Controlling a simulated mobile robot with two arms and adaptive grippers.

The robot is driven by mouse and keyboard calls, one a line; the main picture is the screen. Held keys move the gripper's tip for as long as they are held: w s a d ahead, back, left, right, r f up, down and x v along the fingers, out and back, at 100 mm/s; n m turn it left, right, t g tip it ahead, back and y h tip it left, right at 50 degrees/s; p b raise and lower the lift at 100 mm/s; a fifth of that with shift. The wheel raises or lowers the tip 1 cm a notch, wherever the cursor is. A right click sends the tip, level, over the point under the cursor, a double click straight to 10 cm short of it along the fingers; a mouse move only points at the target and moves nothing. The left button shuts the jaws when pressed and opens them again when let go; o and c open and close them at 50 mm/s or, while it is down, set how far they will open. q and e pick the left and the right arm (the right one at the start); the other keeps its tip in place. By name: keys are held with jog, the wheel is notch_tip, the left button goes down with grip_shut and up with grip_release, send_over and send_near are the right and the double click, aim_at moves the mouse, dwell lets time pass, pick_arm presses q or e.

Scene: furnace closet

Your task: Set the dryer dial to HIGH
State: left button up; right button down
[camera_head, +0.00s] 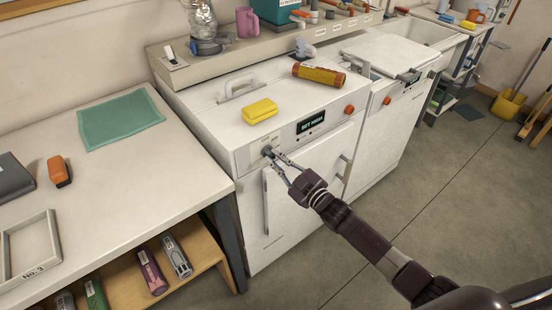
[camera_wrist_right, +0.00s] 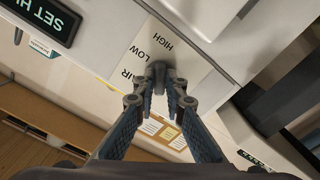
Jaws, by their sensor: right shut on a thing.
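The dryer (camera_head: 215,105) is a white machine with a control panel on its front. Its small dark dial (camera_head: 267,150) is at the panel's left end. A dark display (camera_head: 310,122) beside it reads "SET HIGH". My right gripper (camera_head: 272,156) reaches in from the lower right and is shut on the dial. In the right wrist view the fingertips (camera_wrist_right: 160,76) close around the dial (camera_wrist_right: 158,68), beside printed labels AIR, LOW and HIGH (camera_wrist_right: 150,50). The fingers hide part of the dial, and I cannot tell which label it points to. My left gripper is not in view.
A yellow sponge (camera_head: 260,111) and an orange cylinder (camera_head: 319,74) lie on the dryer top. An orange knob (camera_head: 349,109) sits farther right on the panel. A workbench (camera_head: 110,180) stands close on the left. The floor (camera_head: 440,180) on the right is open.

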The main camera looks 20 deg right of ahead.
jog(key=shift+f+m, duration=0.1)
jog(key=shift+m, duration=0.4)
jog(key=c, duration=2)
grip_release()
jog(key=v, duration=1.2)
